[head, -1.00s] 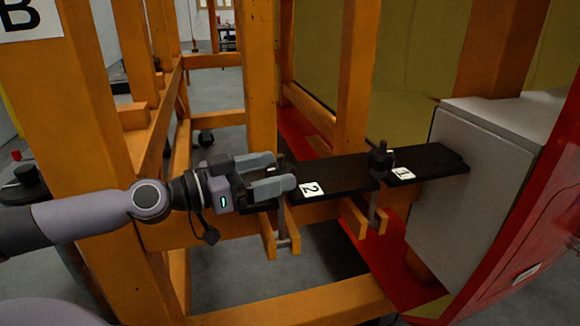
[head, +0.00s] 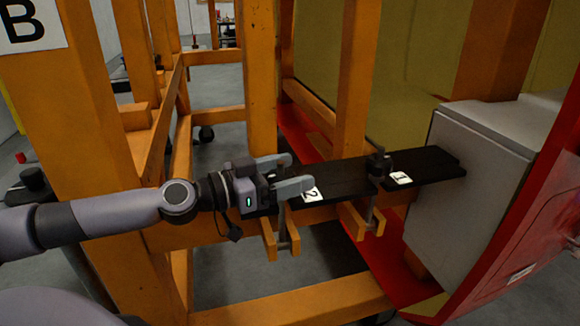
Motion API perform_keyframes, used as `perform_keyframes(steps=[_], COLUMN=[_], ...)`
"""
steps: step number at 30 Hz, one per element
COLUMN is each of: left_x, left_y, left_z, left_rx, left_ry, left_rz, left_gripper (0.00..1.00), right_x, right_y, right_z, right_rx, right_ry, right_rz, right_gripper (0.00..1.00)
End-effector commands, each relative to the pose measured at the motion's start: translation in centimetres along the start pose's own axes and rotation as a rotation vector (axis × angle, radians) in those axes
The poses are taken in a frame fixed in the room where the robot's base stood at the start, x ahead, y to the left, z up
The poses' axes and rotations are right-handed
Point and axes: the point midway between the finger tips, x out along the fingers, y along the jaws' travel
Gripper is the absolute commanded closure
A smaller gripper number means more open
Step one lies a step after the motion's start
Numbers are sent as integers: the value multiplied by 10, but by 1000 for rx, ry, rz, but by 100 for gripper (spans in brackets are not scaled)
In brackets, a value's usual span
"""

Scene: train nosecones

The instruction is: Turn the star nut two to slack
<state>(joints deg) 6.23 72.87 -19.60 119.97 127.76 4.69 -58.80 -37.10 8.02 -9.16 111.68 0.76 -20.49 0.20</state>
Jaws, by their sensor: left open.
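My left gripper (head: 299,171) is open over the left part of the black bar (head: 345,173), one finger on the far side and one on the near side. The label "2" (head: 312,194) on the bar is partly covered by the near finger. Star nut two is hidden by my gripper, so I cannot tell whether the fingers touch it. Its threaded rod and orange fork bracket (head: 269,240) hang below the bar. A dark star nut (head: 379,163) stands on the bar beside the label "1" (head: 400,178). My right gripper is not in view.
An orange frame (head: 262,80) has posts behind the bar and a beam below it. A second orange fork bracket (head: 352,220) hangs under nut one. A grey box (head: 465,185) and a red panel (head: 530,235) stand at the right.

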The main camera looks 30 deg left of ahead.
Motion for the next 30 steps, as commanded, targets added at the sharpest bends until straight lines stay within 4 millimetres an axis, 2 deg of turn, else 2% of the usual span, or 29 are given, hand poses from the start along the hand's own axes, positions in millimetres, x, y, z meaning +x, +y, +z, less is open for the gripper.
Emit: perform_keyframes(steps=[15,20,30], left_x=[5,5,5], left_y=[1,1,1], left_z=[0,0,-3], left_rx=[2,2,2], left_ry=[-1,-1,-1], left_rz=[3,3,-19], left_gripper=[20,72,72], right_x=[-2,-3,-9], right_y=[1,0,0], right_z=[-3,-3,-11], right_rx=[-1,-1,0], right_ry=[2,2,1], right_rz=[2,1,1], right_gripper=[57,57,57])
